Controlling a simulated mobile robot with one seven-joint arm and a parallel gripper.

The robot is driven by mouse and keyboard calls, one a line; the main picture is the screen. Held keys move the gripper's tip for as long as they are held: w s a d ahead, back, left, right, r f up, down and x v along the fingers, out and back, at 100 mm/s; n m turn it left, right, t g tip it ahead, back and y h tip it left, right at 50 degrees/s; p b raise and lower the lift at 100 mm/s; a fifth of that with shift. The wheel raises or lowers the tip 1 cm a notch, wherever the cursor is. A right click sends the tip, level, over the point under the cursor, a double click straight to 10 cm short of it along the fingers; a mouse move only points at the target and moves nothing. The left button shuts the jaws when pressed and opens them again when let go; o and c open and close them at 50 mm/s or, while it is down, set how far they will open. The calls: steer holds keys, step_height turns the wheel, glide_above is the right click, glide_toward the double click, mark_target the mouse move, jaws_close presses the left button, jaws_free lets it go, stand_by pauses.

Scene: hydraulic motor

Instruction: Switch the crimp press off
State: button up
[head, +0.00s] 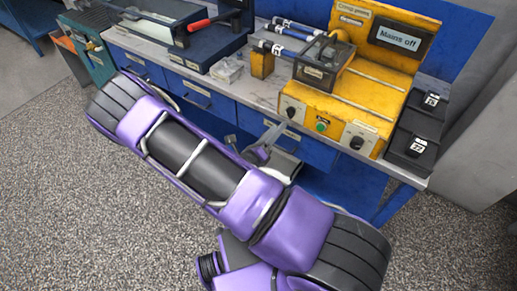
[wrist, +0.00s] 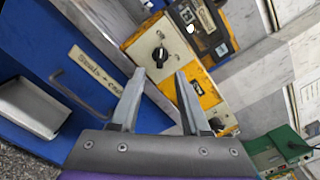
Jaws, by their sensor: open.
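The yellow crimp press (head: 345,105) stands on the bench at the upper right in the head view. Its display (head: 396,37) reads "Mains off". Its front carries a left black knob (head: 290,112), a green button (head: 321,126) and a right black knob (head: 357,142). My gripper (head: 266,147) is open and empty, in front of the bench and below the press front. In the wrist view, a black knob (wrist: 160,57) on a pale plate lies just beyond my open fingertips (wrist: 159,75), apart from them. The right finger partly covers the press front.
Black labelled blocks (head: 413,145) sit right of the press. A small yellow block (head: 262,65) and blue-handled tools (head: 285,28) lie to its left. The floor in front is clear.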

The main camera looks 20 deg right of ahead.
steer(key=v, duration=1)
steer(key=shift+a+r, duration=0.1)
